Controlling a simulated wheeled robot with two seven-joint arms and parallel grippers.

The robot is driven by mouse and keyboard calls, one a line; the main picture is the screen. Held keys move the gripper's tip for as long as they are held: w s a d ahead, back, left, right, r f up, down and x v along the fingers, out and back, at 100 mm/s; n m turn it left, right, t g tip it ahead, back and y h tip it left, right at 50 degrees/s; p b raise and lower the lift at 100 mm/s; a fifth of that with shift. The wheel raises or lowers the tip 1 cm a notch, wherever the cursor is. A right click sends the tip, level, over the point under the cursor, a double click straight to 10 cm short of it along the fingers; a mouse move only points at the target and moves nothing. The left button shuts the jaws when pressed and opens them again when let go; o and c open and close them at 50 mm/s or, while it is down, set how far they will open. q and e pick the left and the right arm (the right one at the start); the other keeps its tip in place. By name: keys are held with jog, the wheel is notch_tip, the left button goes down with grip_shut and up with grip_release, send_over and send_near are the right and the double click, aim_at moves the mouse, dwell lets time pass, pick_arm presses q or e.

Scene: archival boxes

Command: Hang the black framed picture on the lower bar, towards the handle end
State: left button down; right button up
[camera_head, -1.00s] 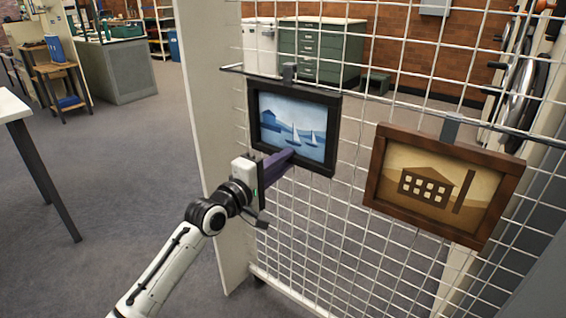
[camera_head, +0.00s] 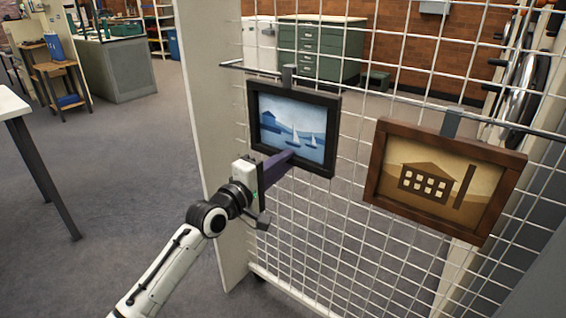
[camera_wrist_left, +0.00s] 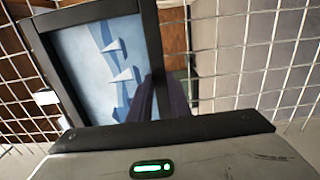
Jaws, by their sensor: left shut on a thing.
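The black framed picture (camera_head: 262,88) shows a blue scene with white sailboats. It is upright in front of the wire mesh, with a grey hook (camera_head: 289,74) at its top edge. That hook meets the dark bar (camera_head: 370,97); I cannot tell if it is seated over it. My left gripper (camera_head: 288,160) is shut on the picture's lower part, its purple fingers reaching across the front. In the left wrist view the frame (camera_wrist_left: 92,12) stands tilted beyond the fingers (camera_wrist_left: 158,98). My right gripper is out of view.
A brown framed picture (camera_head: 376,172) with a building hangs from the same bar to the right, a gap away. A pale panel edge (camera_head: 205,120) stands left of the mesh (camera_head: 330,235). A table (camera_head: 14,106) is at the far left, with open floor between.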

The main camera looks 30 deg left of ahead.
pick_arm(q)
jog(key=shift+f, duration=0.1)
jog(key=shift+f+b, duration=0.3)
jog(key=shift+f, duration=0.15)
jog(key=shift+f, duration=0.2)
dwell(0.3)
jog(key=c, duration=1.6)
grip_release()
jog(key=shift+f, duration=0.3)
jog(key=shift+r, duration=0.15)
